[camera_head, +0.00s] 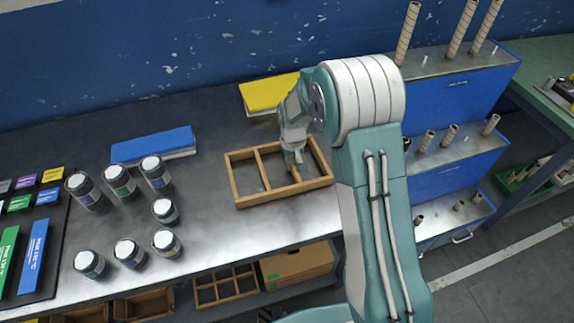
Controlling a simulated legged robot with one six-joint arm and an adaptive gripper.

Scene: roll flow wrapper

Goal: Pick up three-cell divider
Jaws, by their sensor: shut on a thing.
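The three-cell divider (248,201) is a wooden frame with two inner slats, on the metal bench top in the middle of the head view. My gripper (294,172) reaches down into it from above and is shut on the divider, around its right inner slat. The fingertips are small and partly hidden by the wood and my wrist. The divider looks flat and level; I cannot tell whether it touches the bench. My arm hides the area to the right of its right end.
Several lidded jars (119,180) stand on the left of the bench. A blue block (152,146) and a yellow block (268,93) lie near the back wall. A stepped blue rack (455,107) with tubes stands right. A multi-cell wooden divider (226,287) and a cardboard box (298,264) sit below the bench.

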